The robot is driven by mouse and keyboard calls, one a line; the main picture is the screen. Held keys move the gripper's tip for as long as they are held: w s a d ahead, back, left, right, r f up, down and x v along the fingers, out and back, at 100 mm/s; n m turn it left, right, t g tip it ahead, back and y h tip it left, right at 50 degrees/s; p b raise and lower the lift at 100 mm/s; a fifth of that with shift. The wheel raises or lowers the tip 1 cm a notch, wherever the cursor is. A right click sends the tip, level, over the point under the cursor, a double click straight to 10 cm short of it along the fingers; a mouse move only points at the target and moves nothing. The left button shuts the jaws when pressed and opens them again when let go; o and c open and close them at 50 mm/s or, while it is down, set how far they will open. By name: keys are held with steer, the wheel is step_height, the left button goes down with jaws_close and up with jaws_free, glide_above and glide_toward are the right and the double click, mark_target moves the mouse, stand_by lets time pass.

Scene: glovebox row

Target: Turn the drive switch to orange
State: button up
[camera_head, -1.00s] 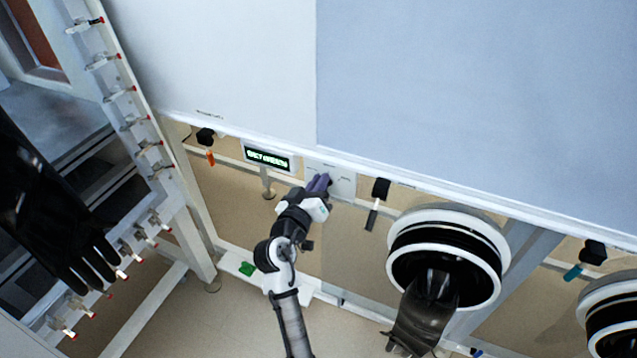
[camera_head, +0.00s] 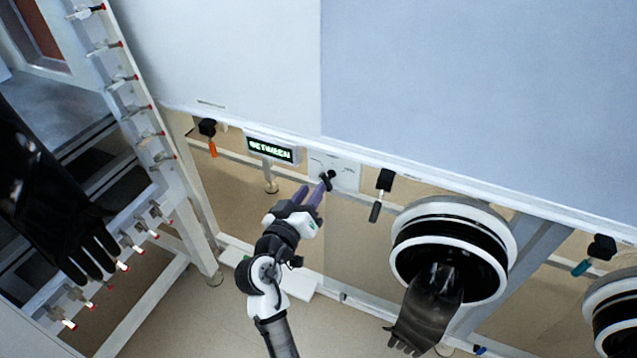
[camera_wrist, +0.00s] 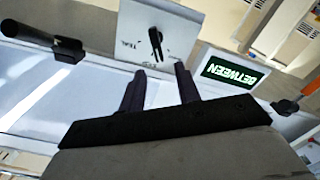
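The drive switch (camera_head: 327,178) is a black knob on a pale plate (camera_head: 347,175) below the big panel. It also shows in the wrist view (camera_wrist: 155,40), ahead of the fingertips. The display (camera_head: 270,149) beside it reads "BETWEEN" in green letters; it also shows in the wrist view (camera_wrist: 234,70). My gripper (camera_head: 313,190) has purple fingers. In the wrist view my gripper (camera_wrist: 160,72) has its fingers spread with nothing between them, and a gap shows between the tips and the knob.
An orange-tipped handle (camera_head: 212,147) hangs left of the display, and a grey-tipped one (camera_head: 376,208) right of the plate. A glove port (camera_head: 452,212) with a dark glove (camera_head: 427,312) is to the right. A rack with several valves stands at left.

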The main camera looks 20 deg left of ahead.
steer(key=s+b, duration=0.1)
steer(key=s, duration=0.6)
steer(key=shift+s, duration=0.15)
steer(key=shift+a, duration=0.1)
